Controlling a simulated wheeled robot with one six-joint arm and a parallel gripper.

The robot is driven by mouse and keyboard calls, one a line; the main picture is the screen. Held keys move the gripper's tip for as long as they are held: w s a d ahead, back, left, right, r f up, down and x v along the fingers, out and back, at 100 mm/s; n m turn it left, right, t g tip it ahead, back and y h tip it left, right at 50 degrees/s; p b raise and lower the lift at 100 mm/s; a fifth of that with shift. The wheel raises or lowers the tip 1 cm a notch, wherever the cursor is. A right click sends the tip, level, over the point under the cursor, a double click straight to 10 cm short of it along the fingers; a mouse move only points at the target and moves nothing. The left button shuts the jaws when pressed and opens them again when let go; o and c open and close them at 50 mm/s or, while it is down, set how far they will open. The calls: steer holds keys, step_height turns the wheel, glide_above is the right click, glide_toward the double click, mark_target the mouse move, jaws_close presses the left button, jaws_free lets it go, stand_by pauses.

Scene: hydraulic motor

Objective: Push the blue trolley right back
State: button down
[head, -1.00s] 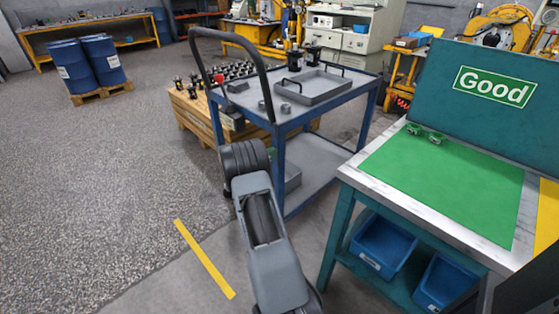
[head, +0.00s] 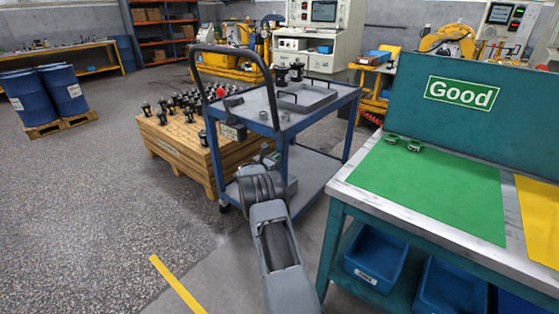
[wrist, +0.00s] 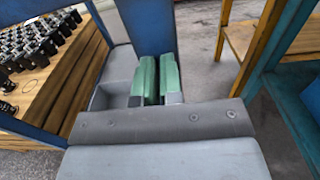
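The blue trolley (head: 320,124) stands ahead of me with a grey top, a lower shelf and a dark, hooped push handle (head: 262,62) at its near left. A grey tray (head: 307,97) and several small dark parts are on its top. My arm reaches to its near end. In the wrist view my gripper (wrist: 157,62) has its green fingers close together with nothing visible between them. The tips are at a blue upright of the trolley (wrist: 146,22); I cannot tell whether they touch. In the head view my wrist hides most of the gripper.
A wooden pallet stack (head: 180,150) with several black parts stands close to the trolley's left. A teal table (head: 340,190) with a green mat is at the right. Blue barrels (head: 48,95) stand far left. Yellow machines and a white cabinet are behind. Open floor lies left.

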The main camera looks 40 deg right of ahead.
steer(key=shift+s+d+r, duration=0.15)
steer(key=shift+d+r, duration=0.1)
steer(key=shift+d, duration=0.1)
steer(key=shift+a, duration=0.1)
steer(key=s+a+p, duration=0.2)
steer(key=a, duration=1.2)
steer(key=s+a+r+m+g+y+p, duration=0.2)
steer(key=s+a+r+m+y+p, duration=0.25)
steer(key=r, duration=0.55)
steer(key=s+a+r+m+g+y+p, duration=0.1)
steer(key=s+a+r+m+y+p, duration=0.1)
steer(key=s+a+r+m+p, duration=0.45)
steer(key=s+a+r+m+t+y+p, duration=0.3)
steer(key=s+a+r+m+y+p, duration=0.5)
steer(key=s+a+r+y+p, duration=0.3)
steer(key=s+a+r+p, duration=0.3)
steer(key=s+a+r, duration=0.3)
steer(key=a, duration=0.1)
steer(key=shift+s+r+m+p, duration=0.15)
steer(key=shift+s+m+p, duration=0.2)
steer(key=shift+m+p, duration=0.05)
